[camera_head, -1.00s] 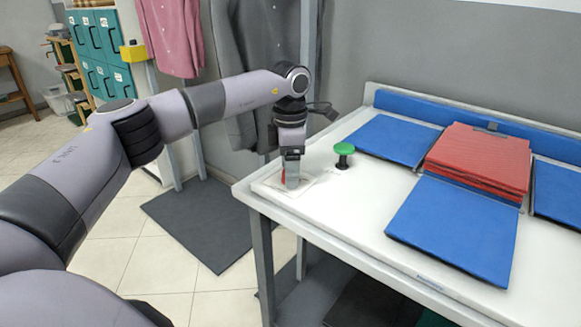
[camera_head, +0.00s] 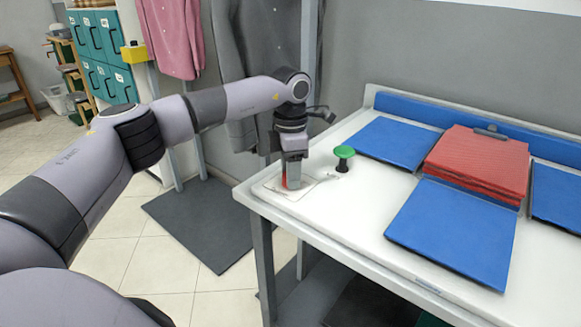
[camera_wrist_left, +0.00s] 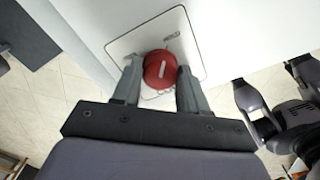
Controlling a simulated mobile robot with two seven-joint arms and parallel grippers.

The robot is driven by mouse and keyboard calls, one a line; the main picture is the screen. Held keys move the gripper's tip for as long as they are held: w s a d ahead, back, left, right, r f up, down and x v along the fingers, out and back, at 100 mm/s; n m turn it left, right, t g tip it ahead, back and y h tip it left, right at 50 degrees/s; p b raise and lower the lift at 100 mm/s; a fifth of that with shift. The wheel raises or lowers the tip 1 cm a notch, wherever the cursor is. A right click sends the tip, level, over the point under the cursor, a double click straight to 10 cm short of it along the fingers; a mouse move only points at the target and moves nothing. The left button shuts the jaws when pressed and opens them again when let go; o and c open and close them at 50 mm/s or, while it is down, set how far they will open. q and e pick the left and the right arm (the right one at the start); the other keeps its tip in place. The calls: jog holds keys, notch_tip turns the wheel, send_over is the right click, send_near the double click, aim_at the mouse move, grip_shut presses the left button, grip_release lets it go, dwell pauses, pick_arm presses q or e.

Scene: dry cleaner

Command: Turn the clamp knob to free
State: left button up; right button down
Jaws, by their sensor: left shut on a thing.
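The red clamp knob (camera_wrist_left: 160,69) is round with a white line on top. It sits on a pale plate (camera_wrist_left: 192,45) with small dark markings, too small to read. In the head view the knob (camera_head: 284,182) is partly hidden by my left gripper (camera_head: 291,186), which points down at the table's near left corner. In the left wrist view my left gripper (camera_wrist_left: 156,90) has a finger on each side of the knob and is shut on it. My right gripper (camera_wrist_left: 264,73) shows at the right of that view, its fingers apart and empty, away from the knob.
A green mushroom-shaped knob (camera_head: 344,152) stands on the white table (camera_head: 350,215) just right of the gripper. Blue boards (camera_head: 455,230) and a stack of red boards (camera_head: 478,160) lie further right. Hanging clothes (camera_head: 245,60) are behind my left arm.

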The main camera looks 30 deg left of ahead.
pick_arm(q)
jog(key=n+p, duration=0.1)
jog(key=n, duration=0.1)
jog(key=shift+r+n+p, duration=0.2)
jog(key=shift+n+p, duration=0.1)
jog(key=shift+p, duration=0.05)
jog(key=n+p, duration=0.1)
jog(key=n, duration=0.1)
jog(key=shift+n, duration=0.4)
jog(key=shift+n+p, duration=0.75)
jog(key=shift+n, duration=0.05)
jog(key=n+p, duration=0.2)
jog(key=n, duration=0.2)
jog(key=shift+n, duration=0.3)
jog(key=shift+w+n+p, duration=0.1)
jog(key=shift+n+p, duration=1.05)
jog(key=shift+n, duration=1.15)
jog(key=shift+f, duration=0.1)
jog(key=o, duration=1.1)
jog(key=shift+c, duration=0.2)
